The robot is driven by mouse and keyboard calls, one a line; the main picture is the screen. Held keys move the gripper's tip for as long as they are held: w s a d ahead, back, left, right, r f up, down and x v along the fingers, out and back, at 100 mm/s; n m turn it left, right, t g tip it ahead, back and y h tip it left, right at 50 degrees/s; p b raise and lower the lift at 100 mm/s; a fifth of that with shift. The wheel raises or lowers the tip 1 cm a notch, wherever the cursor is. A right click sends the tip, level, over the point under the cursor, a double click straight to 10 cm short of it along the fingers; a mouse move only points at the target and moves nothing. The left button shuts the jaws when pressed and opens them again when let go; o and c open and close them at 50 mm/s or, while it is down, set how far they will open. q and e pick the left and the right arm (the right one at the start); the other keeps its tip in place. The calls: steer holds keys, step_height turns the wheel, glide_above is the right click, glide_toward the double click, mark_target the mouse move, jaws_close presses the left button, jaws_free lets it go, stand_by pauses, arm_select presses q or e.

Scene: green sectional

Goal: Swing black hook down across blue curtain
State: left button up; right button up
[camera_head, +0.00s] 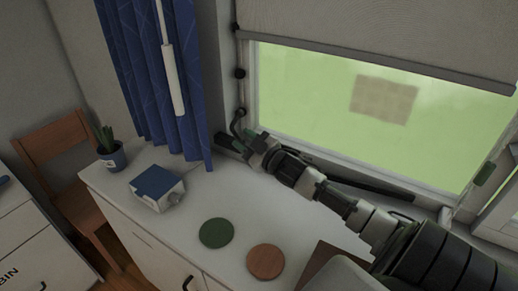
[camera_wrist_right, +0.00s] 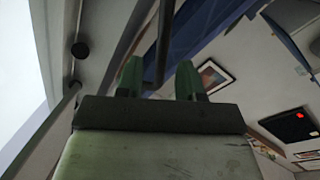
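The blue curtain (camera_head: 157,85) hangs at the left of the window in the head view; blue cloth (camera_wrist_right: 207,25) also shows in the right wrist view. The black hook (camera_head: 238,120) is on the wall between curtain and window. My right gripper (camera_head: 228,143) is just below it, near the curtain's lower edge. In the right wrist view its green fingers (camera_wrist_right: 160,80) stand apart, with a thin dark curved bar (camera_wrist_right: 164,40), apparently the hook, reaching between them. Space shows on both sides of the bar. My left gripper is not in view.
A white rod (camera_head: 172,80) hangs before the curtain. On the white counter are a blue-topped box (camera_head: 157,182), a potted plant (camera_head: 111,152), a green disc (camera_head: 216,233) and a brown disc (camera_head: 266,261). A wooden chair (camera_head: 55,145) stands left. The window blind (camera_head: 380,35) is partly lowered.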

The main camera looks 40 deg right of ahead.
mark_target(238, 136)
steer(key=s+b, duration=0.1)
steer(key=s, duration=0.6)
steer(key=shift+s+d+f, duration=0.2)
steer(key=shift+d+f, duration=0.2)
steer(key=shift+o, duration=0.2)
steer(key=shift+m+g+h, duration=0.3)
steer(key=shift+g+h, duration=0.1)
steer(key=shift+h, duration=0.1)
steer(key=w+p, duration=0.6)
steer(key=w, duration=0.1)
steer(key=w+a+r+p, duration=0.1)
steer(key=w+p, duration=0.2)
steer(key=shift+w+a+p, duration=0.1)
steer(key=shift+w+p, duration=0.2)
steer(key=shift+w, duration=0.1)
steer(key=shift+c, duration=0.2)
jaws_close()
